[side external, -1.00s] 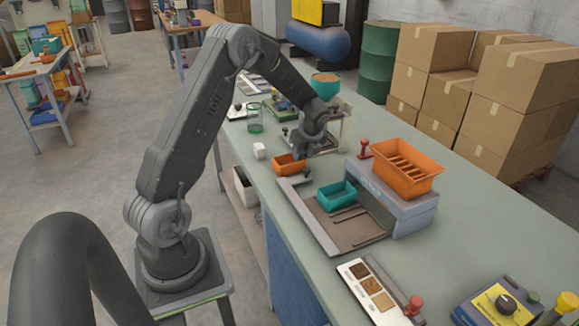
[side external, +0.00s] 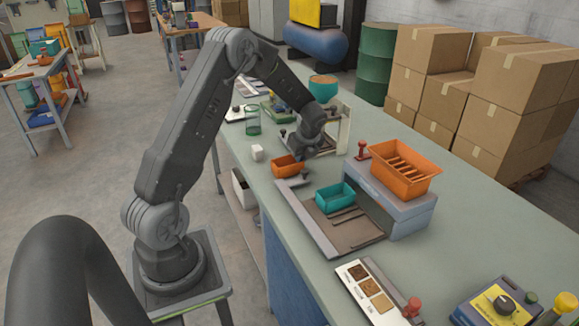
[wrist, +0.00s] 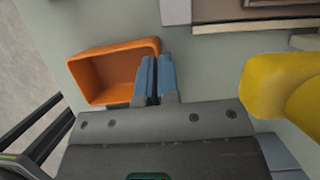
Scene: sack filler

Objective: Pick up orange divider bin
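A small orange open bin (side external: 287,167) is on the bench under my gripper (side external: 306,172). In the wrist view the orange bin (wrist: 108,72) is at the upper left, and its inside looks empty. My gripper (wrist: 157,78) has its two blue finger pads close together at the bin's right wall. One pad is on the inner side and one on the outer side, with the wall between them. I cannot tell whether the bin touches the bench. A larger orange bin with cross slats (side external: 405,168) sits on the grey machine.
The grey machine (side external: 405,215) stands right of the small bin, with a teal bin (side external: 335,195) in its bay. A white cube (side external: 257,152) and a green glass (side external: 253,120) are to the left. A yellow rounded shape (wrist: 280,88) is at right in the wrist view.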

